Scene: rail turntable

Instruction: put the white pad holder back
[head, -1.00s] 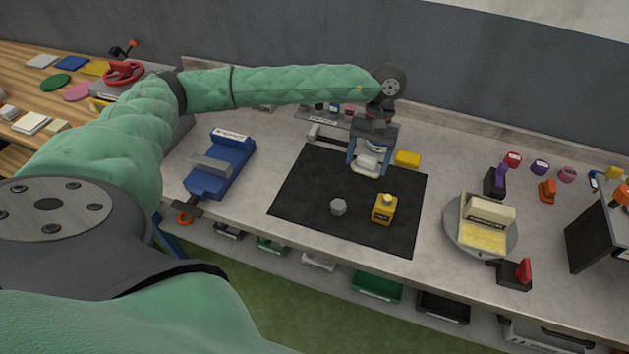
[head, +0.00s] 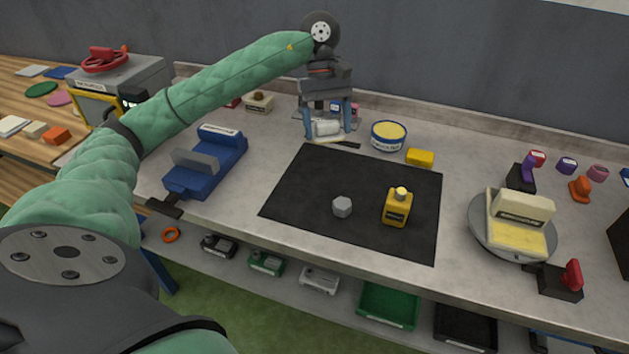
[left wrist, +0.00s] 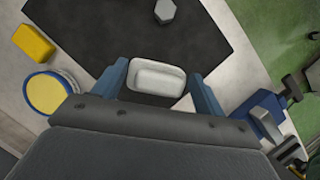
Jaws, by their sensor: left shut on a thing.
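The white pad holder (head: 326,128) is between the blue fingers of my left gripper (head: 328,122), at the back of the bench behind the black mat. In the left wrist view, the white pad holder (left wrist: 157,78) appears as a rounded pale block between the two fingers (left wrist: 160,86). My left gripper is shut on it. It looks held above the bench, but the exact gap under it cannot be told. Behind the gripper are small coloured items, partly hidden by it. My right gripper is not in view.
The black mat (head: 300,200) carries a grey hexagonal piece (head: 342,207) and a yellow bottle (head: 397,208). A blue tin with a yellow top (head: 388,136) and a yellow block (head: 420,157) stand right of the gripper. A blue vise-like device (head: 208,165) stands left.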

